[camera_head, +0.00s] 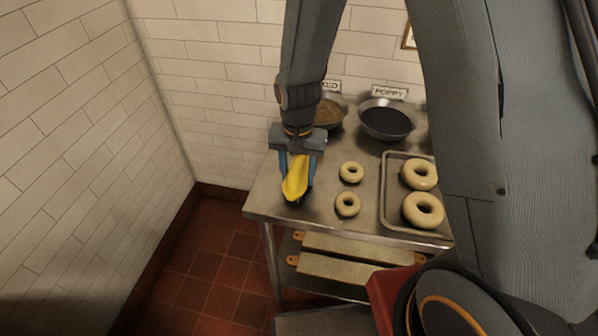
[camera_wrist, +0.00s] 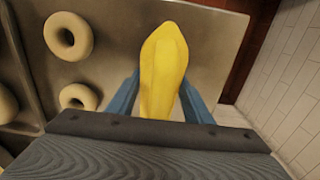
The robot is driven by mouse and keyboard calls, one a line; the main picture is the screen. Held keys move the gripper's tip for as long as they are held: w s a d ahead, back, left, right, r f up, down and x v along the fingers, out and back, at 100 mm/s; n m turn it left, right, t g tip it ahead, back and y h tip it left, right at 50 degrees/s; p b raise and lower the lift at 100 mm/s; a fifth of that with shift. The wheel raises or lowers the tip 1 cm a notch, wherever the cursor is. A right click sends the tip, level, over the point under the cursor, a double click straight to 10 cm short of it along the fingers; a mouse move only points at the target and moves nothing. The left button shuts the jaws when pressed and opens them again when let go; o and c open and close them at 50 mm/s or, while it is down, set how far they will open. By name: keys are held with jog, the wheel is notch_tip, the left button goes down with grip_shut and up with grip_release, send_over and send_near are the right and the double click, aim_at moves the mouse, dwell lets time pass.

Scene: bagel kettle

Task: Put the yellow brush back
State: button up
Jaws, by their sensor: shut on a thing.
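The yellow brush (camera_head: 296,181) is held in my gripper (camera_head: 296,168) over the left end of the steel table. In the wrist view the brush (camera_wrist: 164,62) points away from my gripper (camera_wrist: 160,95), between its two blue fingers. The fingers are shut on it. I cannot tell whether the brush tip touches the table top. The brush's underside is mostly hidden, with a dark part just showing below it in the head view.
The steel table (camera_head: 262,198) holds two small bagels (camera_head: 352,172) (camera_head: 347,205) and a tray (camera_head: 386,206) with two larger bagels. A bowl of dark seeds (camera_head: 386,122) and a brown-filled bowl (camera_head: 328,115) stand behind. Boards (camera_head: 345,270) lie on the lower shelf. A tiled wall (camera_head: 90,110) stands left.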

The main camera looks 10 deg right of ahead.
aim_at(297, 159)
jog(key=shift+f, duration=0.1)
jog(key=shift+f, duration=0.2)
jog(key=o, duration=1)
jog(key=shift+b, duration=0.3)
jog(key=r+b, duration=0.1)
jog(key=r, duration=0.3)
jog(key=w+r+b, duration=0.1)
jog(key=r, duration=0.2)
jog(key=shift+a+b, duration=0.3)
jog(key=shift+b, duration=0.05)
jog(key=shift+s+d+r, duration=0.15)
jog(key=shift+d+r, duration=0.05)
jog(key=shift+r, duration=0.35)
jog(key=s+d+r+n+t, duration=0.1)
jog(key=s+d+r+n, duration=0.2)
jog(key=s+d, duration=0.6)
jog(key=d+n, duration=0.1)
jog(key=d, duration=0.3)
jog(key=shift+r+t, duration=0.3)
jog(key=shift+r, duration=0.05)
